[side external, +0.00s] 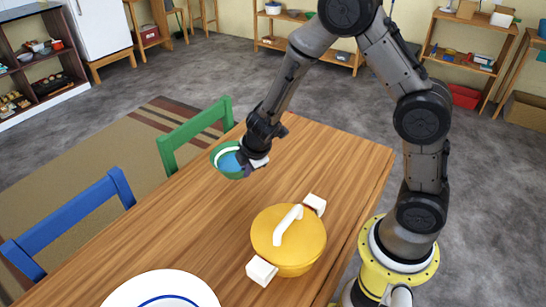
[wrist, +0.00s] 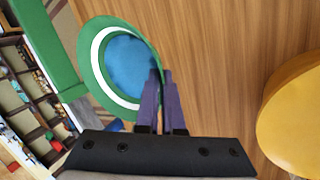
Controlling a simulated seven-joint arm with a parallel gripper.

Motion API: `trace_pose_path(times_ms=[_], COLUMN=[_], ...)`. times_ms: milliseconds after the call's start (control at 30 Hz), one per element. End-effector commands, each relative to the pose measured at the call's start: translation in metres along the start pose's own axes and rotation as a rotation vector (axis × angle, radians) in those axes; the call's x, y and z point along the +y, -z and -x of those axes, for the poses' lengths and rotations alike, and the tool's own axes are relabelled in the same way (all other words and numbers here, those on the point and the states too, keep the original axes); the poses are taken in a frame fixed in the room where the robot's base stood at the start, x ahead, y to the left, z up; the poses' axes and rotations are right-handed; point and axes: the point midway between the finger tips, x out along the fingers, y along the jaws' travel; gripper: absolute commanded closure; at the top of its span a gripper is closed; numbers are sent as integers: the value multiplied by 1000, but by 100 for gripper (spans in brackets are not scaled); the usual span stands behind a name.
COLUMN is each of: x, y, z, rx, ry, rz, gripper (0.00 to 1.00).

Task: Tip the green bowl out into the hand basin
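The green bowl (side external: 214,158) has a white band inside its rim and a blue middle; I cannot tell whether the blue is paint or contents. It is at the table's far left edge, near the green chair, and looks tilted. My gripper (side external: 247,160) is at its right side. In the wrist view, the two purple fingers (wrist: 160,92) are close together on the rim of the bowl (wrist: 88,50). A white round vessel with a blue ring (side external: 125,293), perhaps the hand basin, is cut off by the bottom edge of the side view.
A yellow lidded pot (side external: 297,259) with white handles stands mid-table between my base and the bowl; it also shows in the wrist view (wrist: 295,120). A green chair (side external: 190,130) and a blue chair (side external: 75,212) line the far left edge. The wooden table (side external: 345,165) is bare at right.

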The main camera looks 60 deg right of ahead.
Motion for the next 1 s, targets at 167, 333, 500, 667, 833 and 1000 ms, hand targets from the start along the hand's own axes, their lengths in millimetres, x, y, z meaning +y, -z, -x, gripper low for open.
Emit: trace_pose_path(times_ms=[167, 333, 500, 667, 833, 1000], x=[2, -1, -4, -10, -23, -38], y=[-19, -29, -39, -58, -87, -126], z=[10, 15, 21, 30, 47, 66], rx=[69, 106, 137, 173, 215, 221], ry=[-5, -3, -3, -3, -4, -4], rz=[137, 213, 275, 351, 441, 456], gripper=[100, 100, 100, 100, 100, 100])
